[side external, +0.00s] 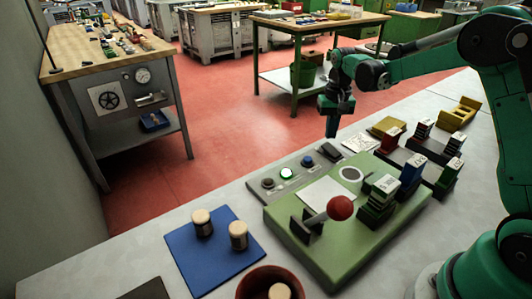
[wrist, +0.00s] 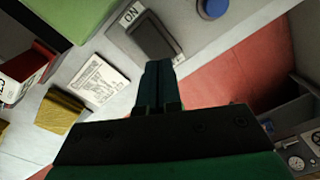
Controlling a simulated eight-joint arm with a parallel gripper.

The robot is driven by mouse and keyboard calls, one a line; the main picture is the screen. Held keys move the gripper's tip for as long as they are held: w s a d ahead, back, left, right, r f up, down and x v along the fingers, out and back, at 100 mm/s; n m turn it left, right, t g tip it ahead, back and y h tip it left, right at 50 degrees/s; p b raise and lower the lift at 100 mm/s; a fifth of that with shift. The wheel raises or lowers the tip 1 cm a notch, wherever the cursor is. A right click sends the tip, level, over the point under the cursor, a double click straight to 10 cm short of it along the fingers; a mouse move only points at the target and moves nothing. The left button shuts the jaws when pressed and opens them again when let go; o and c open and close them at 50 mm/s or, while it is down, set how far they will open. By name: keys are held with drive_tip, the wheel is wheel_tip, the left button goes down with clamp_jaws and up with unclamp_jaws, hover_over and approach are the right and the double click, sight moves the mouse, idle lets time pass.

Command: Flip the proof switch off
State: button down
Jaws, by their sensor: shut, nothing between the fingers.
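The proof switch is a dark rocker (side external: 331,151) at the far end of a grey strip of buttons. In the wrist view the rocker (wrist: 152,36) has a white label reading ON at one end. I cannot tell which way it is tilted. My gripper (side external: 331,135) points down just beyond the rocker in the side view. In the wrist view its shut, empty fingertips (wrist: 158,66) appear right by the rocker's end opposite the ON label. Whether they touch it I cannot tell.
A blue button (side external: 307,161) and a lit green-white button (side external: 287,173) sit beside the switch. A green block (side external: 340,245) carries a red-knobbed lever (side external: 340,208). A printed card (side external: 360,142), yellow block (side external: 387,126) and stacked stamps (side external: 411,170) stand nearby. A blue mat (side external: 190,255) holds two corks.

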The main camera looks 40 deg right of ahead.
sight(328, 147)
drive_tip(key=shift+f, duration=1.4)
idle(0.4)
drive_tip(key=shift+r, duration=3.5)
drive_tip(key=s+a+r+n+t, duration=0.3)
drive_tip(key=s+a+n+t, duration=0.3)
drive_tip(key=s+a, duration=0.6)
drive_tip(key=shift+s+a+r+t, duration=0.2)
drive_tip(key=shift+a+r+t, duration=0.05)
drive_tip(key=shift+a+t, duration=0.25)
